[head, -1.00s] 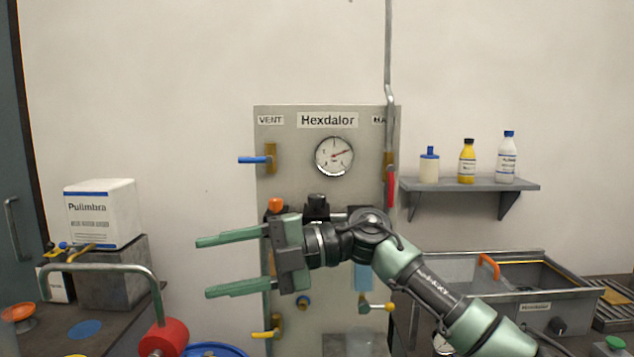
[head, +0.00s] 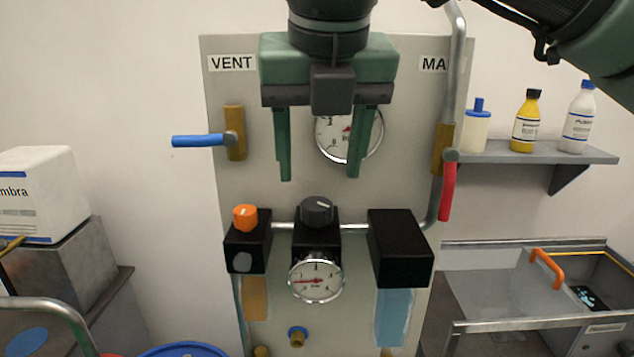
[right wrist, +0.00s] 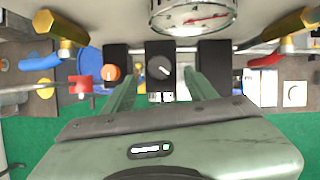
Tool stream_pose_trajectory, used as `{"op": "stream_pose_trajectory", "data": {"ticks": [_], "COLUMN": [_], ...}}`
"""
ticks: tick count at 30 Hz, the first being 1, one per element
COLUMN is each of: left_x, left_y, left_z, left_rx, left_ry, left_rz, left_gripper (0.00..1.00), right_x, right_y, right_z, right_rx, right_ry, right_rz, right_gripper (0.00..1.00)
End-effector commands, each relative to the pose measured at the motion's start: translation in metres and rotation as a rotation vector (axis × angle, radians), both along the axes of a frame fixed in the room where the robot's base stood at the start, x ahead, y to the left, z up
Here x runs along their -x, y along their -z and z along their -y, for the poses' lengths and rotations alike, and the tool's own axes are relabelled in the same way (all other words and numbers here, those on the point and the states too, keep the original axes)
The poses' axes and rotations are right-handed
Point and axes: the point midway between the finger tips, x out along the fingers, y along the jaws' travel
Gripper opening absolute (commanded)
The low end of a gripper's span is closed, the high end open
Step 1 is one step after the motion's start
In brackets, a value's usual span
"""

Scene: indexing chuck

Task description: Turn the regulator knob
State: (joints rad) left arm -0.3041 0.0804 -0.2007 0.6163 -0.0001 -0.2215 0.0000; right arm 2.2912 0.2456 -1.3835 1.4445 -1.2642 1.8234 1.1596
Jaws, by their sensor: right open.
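The panel (head: 215,80) carries a black knob (head: 317,210) with a white pointer line, on top of a black block. A round gauge (head: 316,281) is on the front of that block. The knob also shows in the right wrist view (right wrist: 160,68). My right gripper (head: 320,178) points down above the knob, open and empty, its fingers apart and not visibly touching it. In the right wrist view the fingers (right wrist: 160,88) frame the knob from both sides. My left gripper is not in view.
An orange knob (head: 245,217) sits on the left block, and a plain black block (head: 399,250) stands right. A blue lever (head: 198,141) and a red lever (head: 447,190) stick out at the sides. A larger gauge (head: 338,138) is partly hidden behind my fingers. Pipes run alongside.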

Motion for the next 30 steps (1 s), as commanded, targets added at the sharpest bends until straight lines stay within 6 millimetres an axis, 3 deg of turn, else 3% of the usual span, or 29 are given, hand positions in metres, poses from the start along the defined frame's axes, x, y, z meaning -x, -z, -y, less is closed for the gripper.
{"op": "stream_pose_trajectory", "data": {"ticks": [6,12,22,23,28,30], "left_x": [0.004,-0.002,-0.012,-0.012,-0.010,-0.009], "left_y": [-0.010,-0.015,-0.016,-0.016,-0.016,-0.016], "left_z": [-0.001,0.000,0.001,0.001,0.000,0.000], "left_rx": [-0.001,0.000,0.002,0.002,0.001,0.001], "left_ry": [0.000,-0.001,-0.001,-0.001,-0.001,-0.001], "left_rz": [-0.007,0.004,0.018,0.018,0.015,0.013], "left_gripper": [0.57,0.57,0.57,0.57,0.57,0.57], "right_x": [-0.013,-0.022,-0.023,-0.023,-0.023,-0.023], "right_y": [0.033,0.053,0.059,0.059,0.059,0.059], "right_z": [-0.002,-0.003,-0.004,-0.004,-0.004,-0.004], "right_rx": [-0.001,-0.004,-0.004,-0.004,-0.005,-0.005], "right_ry": [-0.004,-0.003,-0.004,-0.004,-0.005,-0.005], "right_rz": [-0.005,-0.005,-0.004,-0.004,-0.004,-0.004], "right_gripper": [0.57,0.57,0.57,0.51,0.04,0.00]}}
